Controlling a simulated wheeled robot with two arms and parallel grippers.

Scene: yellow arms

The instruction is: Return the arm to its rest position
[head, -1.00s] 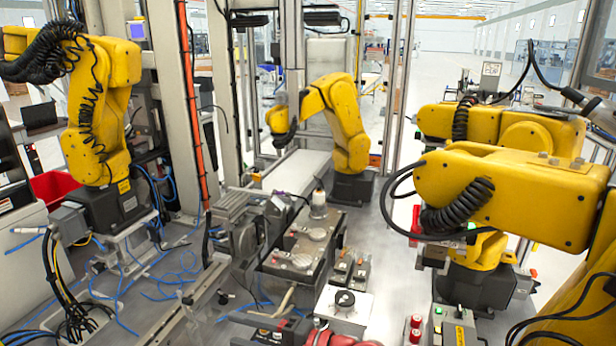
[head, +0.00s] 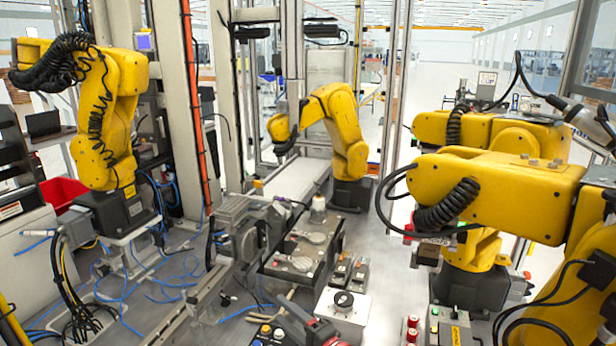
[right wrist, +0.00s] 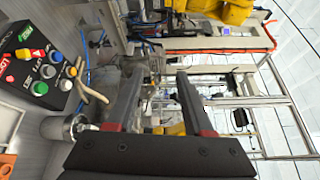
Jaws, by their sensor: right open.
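My right gripper (head: 308,322) shows at the bottom middle of the head view, partly cut off by the lower edge, as a dark grey piece with red parts. In the right wrist view its two long dark fingers (right wrist: 157,80) with red bases stand well apart, with nothing between them. It is open and empty, close to a dark control box (right wrist: 45,65) with coloured buttons. No left gripper shows.
Yellow robot arms stand at left (head: 105,100), at the back (head: 345,125) and at right (head: 495,195). A bench with round fixtures (head: 303,250) and a white box with a black knob (head: 343,305) lie just beyond my gripper. Blue cables lie on the left.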

